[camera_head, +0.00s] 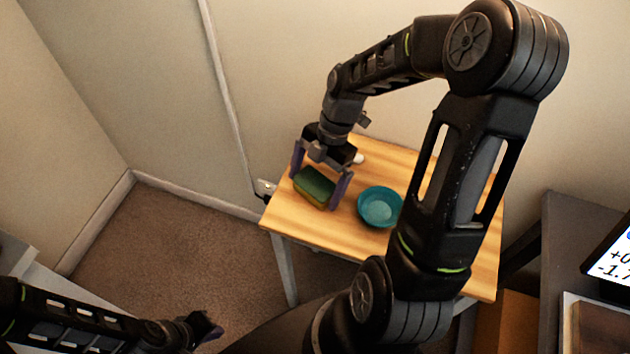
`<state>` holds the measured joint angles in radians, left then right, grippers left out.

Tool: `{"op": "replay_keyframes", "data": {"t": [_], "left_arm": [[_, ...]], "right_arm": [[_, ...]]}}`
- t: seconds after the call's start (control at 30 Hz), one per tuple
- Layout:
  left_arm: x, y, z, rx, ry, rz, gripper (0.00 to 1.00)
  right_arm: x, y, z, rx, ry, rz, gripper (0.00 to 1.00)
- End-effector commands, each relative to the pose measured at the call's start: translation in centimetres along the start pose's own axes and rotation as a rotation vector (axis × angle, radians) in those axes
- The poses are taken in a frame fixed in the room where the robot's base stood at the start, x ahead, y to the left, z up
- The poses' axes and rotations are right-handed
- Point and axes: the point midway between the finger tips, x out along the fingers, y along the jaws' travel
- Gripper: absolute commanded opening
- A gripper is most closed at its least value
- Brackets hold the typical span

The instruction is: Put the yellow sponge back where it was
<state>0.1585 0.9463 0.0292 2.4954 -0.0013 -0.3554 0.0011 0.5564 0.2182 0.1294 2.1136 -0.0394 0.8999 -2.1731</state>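The yellow sponge (313,188) has a green top and a yellow lower side. It is at the left part of the wooden table (285,222), at or just above the tabletop; I cannot tell which. My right gripper (318,190) reaches down over it from above, with one purple finger at each end of the sponge. The sponge fills the gap, and the fingers appear closed on it. My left gripper (205,328) is low at the bottom left, away from the table; its fingers are too unclear to read.
A teal bowl (380,207) stands right of the sponge. A small white object (358,158) lies behind it, partly hidden. My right arm hides much of the table's right side. A dark desk with a screen (611,262) is at the far right. The table's front left is clear.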

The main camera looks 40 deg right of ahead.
Motion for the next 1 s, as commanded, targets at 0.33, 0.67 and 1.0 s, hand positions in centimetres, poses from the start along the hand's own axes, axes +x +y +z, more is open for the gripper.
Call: {"op": "replay_keyframes", "data": {"t": [0.33,0.67,1.0], "left_arm": [[-0.2,0.1,0.0,0.000,0.000,0.000,0.00],[0.3,-0.1,0.0,0.000,0.000,0.000,0.00],[0.7,-0.3,0.0,0.000,0.000,0.000,0.00]], "right_arm": [[-0.4,0.0,-0.1,0.000,-0.001,0.001,1.00],[-5.3,0.1,0.0,0.000,-0.004,0.005,1.00],[-11.3,0.1,0.0,0.000,-0.001,0.002,1.00]]}}
